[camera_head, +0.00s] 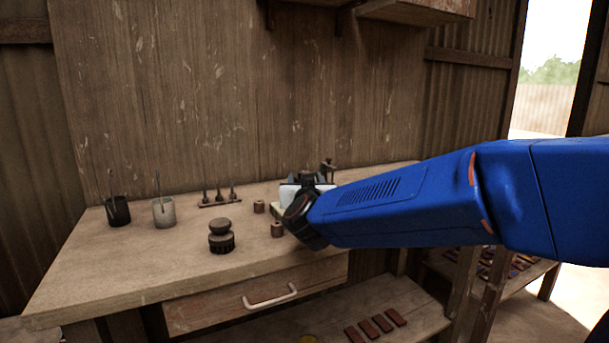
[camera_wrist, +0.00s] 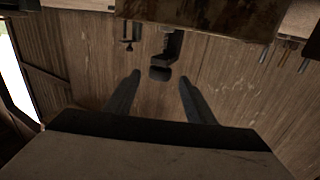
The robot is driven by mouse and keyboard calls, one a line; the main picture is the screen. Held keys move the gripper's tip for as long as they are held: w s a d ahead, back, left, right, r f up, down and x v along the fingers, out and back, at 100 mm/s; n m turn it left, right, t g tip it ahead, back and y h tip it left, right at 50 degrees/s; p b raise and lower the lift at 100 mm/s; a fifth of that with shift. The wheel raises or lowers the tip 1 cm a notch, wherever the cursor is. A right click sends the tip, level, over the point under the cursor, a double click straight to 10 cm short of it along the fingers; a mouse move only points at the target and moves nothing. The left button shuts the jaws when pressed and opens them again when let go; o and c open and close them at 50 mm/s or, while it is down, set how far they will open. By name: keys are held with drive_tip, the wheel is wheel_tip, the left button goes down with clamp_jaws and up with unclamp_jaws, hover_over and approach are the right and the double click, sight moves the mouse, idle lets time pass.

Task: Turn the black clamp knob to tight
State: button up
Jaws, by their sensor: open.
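The black clamp (camera_wrist: 173,45) shows in the wrist view, which looks upside down, at the edge of a wooden board. Its black knob (camera_wrist: 160,73) is at its end. My gripper (camera_wrist: 160,77) is open, and the knob appears between its two fingertips. I cannot tell how far the knob is in depth, and I see no clear contact. In the head view my gripper (camera_head: 305,186) is at the back right of the bench, with a dark part of the clamp (camera_head: 307,177) between its fingers. The knob is mostly hidden there.
A smaller dark clamp-like fitting (camera_wrist: 131,32) is beside the clamp. The bench (camera_head: 130,270) holds a black cup (camera_head: 118,211), a grey cup (camera_head: 164,212), a tool rack (camera_head: 220,202), a black round stacked object (camera_head: 221,238) and small brown cylinders (camera_head: 277,230). The front left is clear.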

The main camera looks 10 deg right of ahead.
drive_tip(key=s+a, duration=0.1)
drive_tip(key=s, duration=0.7)
drive_tip(key=shift+s+a, duration=0.3)
drive_tip(key=shift+s, duration=0.1)
